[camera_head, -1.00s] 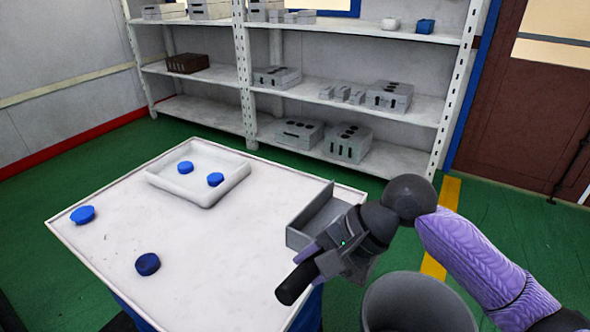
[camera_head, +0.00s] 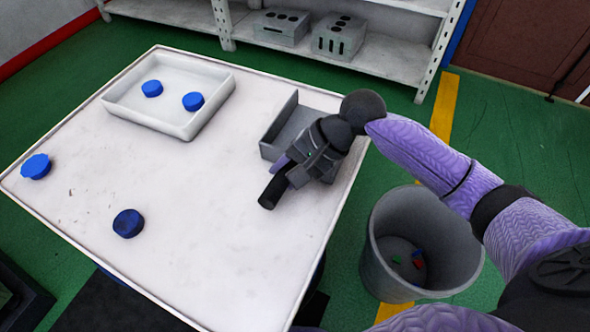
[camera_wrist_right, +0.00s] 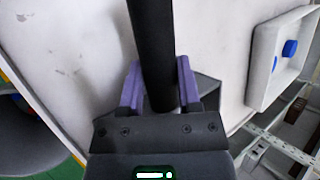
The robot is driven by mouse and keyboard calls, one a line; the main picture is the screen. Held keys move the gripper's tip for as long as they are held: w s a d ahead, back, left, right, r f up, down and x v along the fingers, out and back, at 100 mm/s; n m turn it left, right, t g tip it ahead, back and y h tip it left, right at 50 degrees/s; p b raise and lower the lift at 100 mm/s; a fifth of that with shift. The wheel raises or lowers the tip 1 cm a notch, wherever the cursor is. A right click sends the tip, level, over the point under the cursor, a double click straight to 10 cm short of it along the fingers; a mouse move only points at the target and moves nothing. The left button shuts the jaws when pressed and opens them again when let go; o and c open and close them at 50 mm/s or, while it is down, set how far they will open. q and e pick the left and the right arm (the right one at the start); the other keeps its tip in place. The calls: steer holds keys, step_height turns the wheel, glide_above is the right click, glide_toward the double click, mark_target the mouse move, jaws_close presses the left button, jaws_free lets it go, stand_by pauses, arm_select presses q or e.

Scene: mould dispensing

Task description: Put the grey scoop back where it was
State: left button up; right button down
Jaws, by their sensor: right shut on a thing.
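The grey scoop (camera_head: 280,132) is at the right side of the white table (camera_head: 190,262), its open pan facing the back. Its black handle (camera_head: 270,192) points toward the front. My right gripper (camera_head: 288,168) is shut on the handle. In the right wrist view, the purple fingers sit on either side of the black handle (camera_wrist_right: 152,45). The gripper hides part of the scoop, and I cannot tell whether the scoop touches the table. My left gripper is not in view.
A white tray (camera_head: 180,128) with two blue caps stands at the back left of the table. Two more blue caps (camera_head: 36,166) (camera_head: 128,223) lie on the bare tabletop. A grey bin (camera_head: 380,275) with small coloured pieces stands right of the table. Shelves (camera_head: 385,62) stand behind.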

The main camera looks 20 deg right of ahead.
steer(key=shift+r, duration=0.2)
steer(key=shift+f, duration=0.1)
steer(key=shift+c, duration=1.5)
jaws_free()
steer(key=shift+f, duration=0.1)
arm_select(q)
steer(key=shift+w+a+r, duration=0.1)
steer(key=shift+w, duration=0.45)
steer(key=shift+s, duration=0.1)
arm_select(e)
steer(key=p+v, duration=0.5)
steer(key=v, duration=0.7)
steer(key=shift+r, duration=0.2)
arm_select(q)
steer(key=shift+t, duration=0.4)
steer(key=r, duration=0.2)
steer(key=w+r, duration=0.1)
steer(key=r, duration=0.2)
arm_select(e)
steer(key=shift+d, duration=0.1)
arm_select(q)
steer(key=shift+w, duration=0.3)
